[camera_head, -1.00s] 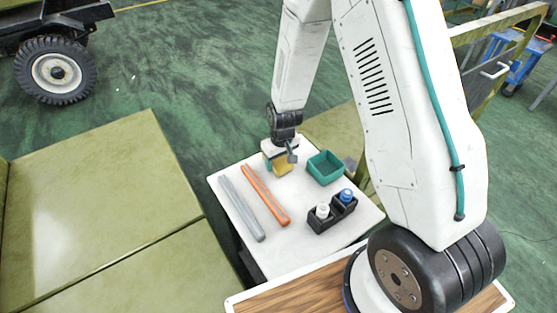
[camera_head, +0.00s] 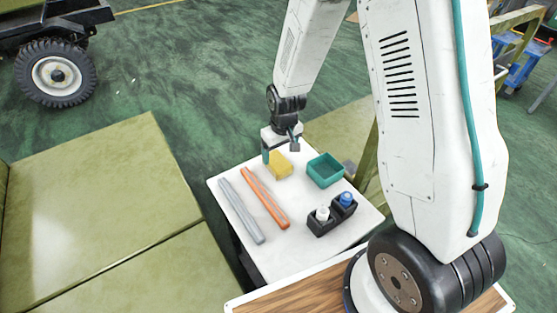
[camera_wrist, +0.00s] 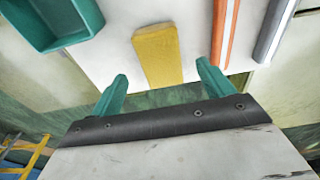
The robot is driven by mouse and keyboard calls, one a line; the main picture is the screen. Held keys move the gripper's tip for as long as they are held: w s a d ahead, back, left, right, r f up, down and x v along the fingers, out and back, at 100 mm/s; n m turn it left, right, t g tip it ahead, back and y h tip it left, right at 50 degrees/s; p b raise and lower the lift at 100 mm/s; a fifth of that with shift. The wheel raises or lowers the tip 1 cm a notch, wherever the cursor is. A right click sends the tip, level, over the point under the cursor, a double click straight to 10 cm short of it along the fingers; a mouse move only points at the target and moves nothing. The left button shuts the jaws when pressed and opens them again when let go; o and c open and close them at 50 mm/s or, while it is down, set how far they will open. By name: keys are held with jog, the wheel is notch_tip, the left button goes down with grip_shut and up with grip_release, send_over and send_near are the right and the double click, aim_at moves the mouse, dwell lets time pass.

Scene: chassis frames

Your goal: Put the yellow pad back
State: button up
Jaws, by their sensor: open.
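The yellow pad (camera_head: 280,165) lies flat on the white table top (camera_head: 290,247), near its far edge, between the orange bar and the green tray. It also shows in the wrist view (camera_wrist: 158,54), between and ahead of my two green fingers. My gripper (camera_head: 280,150) is open and empty, just behind the pad on its far side. In the wrist view my gripper (camera_wrist: 160,85) has its fingers wide apart, and neither visibly touches the pad. The green tray (camera_head: 325,170) stands right of the pad; it looks empty.
An orange bar (camera_head: 265,198) and a grey bar (camera_head: 241,211) lie left of the pad. A black holder (camera_head: 322,228) with a white-capped bottle (camera_head: 322,213) and a blue-capped bottle (camera_head: 346,199) stands at the right. The table's front left is clear.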

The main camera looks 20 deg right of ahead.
aim_at(281, 165)
jog(key=s+d+r+m, duration=0.1)
jog(key=s+r, duration=0.5)
jog(key=r, duration=0.5)
jog(key=s+d+r, duration=0.1)
jog(key=s+r, duration=0.4)
jog(key=r, duration=0.6)
jog(key=s+r, duration=0.4)
jog(key=s, duration=0.4)
jog(key=s+r+m, duration=0.1)
jog(key=s+r, duration=0.3)
jog(key=s, duration=0.5)
jog(key=shift+d, duration=0.4)
